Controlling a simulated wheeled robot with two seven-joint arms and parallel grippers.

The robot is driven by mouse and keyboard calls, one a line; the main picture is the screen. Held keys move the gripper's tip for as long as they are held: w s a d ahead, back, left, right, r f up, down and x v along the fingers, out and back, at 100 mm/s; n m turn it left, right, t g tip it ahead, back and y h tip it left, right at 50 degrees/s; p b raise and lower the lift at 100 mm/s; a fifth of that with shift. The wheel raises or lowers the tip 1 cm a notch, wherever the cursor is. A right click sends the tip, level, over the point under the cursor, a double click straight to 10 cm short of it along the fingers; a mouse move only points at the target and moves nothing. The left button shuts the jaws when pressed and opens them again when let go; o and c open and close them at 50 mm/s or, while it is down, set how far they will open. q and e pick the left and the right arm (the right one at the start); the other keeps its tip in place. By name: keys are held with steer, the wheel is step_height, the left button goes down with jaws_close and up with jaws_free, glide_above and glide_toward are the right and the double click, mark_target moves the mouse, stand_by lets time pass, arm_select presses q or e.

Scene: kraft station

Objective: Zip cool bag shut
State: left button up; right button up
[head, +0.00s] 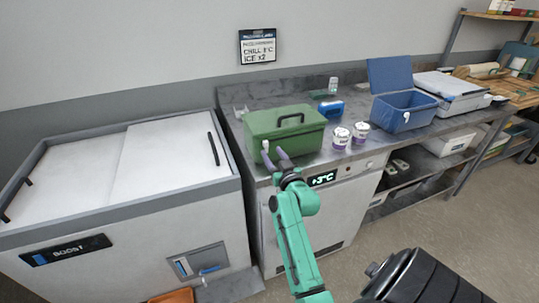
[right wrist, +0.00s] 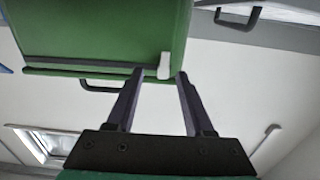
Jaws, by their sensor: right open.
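The green cool bag (head: 285,131) sits on the grey counter with its lid down and a dark handle on top. A small white pull tab (right wrist: 165,66) shows at its edge in the right wrist view, and at the bag's front left corner in the head view (head: 265,146). My right gripper (head: 274,156) is open at that corner. In the right wrist view its two dark fingers (right wrist: 157,76) stand apart, with the tab just beyond and between their tips; contact cannot be told. The left gripper is not in view.
Two white tubs (head: 341,137) stand right of the bag, with a small blue case (head: 331,109) behind. A blue box (head: 405,112) with a raised lid stands farther right. A white chest (head: 120,180) adjoins the counter on the left. A sign (head: 258,47) hangs above.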

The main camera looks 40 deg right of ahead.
mark_target(267, 146)
steer(key=x, duration=0.2)
steer(key=shift+w+b, duration=0.4)
steer(key=shift+w, duration=0.05)
steer(key=shift+w+a+r, duration=0.1)
steer(key=shift+w+a, duration=0.05)
steer(key=shift+w, duration=0.1)
steer(key=shift+s, duration=0.1)
steer(key=shift+c, duration=1.2)
jaws_close()
